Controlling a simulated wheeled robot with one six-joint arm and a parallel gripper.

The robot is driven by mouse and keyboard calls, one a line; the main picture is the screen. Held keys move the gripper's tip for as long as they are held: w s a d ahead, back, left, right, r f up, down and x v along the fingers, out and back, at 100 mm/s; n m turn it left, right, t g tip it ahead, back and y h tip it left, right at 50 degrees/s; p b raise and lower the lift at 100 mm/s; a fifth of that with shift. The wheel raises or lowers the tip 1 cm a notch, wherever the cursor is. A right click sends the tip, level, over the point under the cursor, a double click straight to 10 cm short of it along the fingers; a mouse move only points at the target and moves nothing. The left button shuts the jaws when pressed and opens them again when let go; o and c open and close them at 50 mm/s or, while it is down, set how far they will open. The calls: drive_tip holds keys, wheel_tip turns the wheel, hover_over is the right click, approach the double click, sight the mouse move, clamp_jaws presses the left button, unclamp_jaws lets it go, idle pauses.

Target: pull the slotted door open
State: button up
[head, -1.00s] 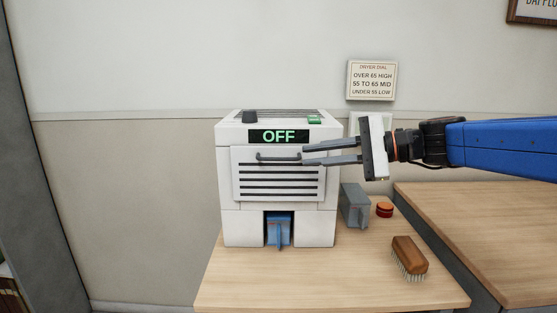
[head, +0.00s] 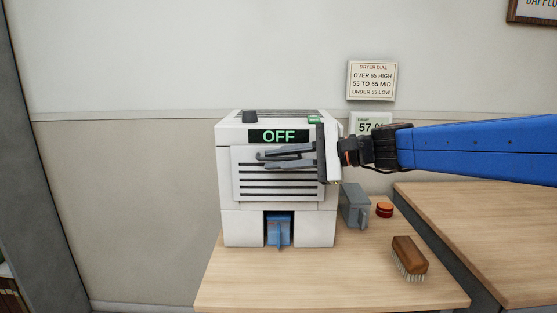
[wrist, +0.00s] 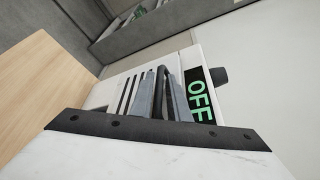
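The slotted door (head: 280,186) is a white panel with dark horizontal slots on the front of a white machine, and it is closed. Its dark bar handle (head: 262,156) runs across the door's upper part, partly hidden by my fingers. My gripper (head: 267,161) reaches in from the right, its two grey fingers apart, one above and one below the handle's line. In the wrist view the handle (wrist: 163,76) shows between the fingers. I cannot tell whether either finger touches it.
The machine's display (head: 279,136) reads OFF. A blue part (head: 278,230) sits in the opening below the door. A grey box (head: 355,205), a red round object (head: 384,209) and a brush (head: 408,256) stand to the right. The table front (head: 300,285) is clear.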

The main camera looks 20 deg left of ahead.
clamp_jaws()
idle(1.3)
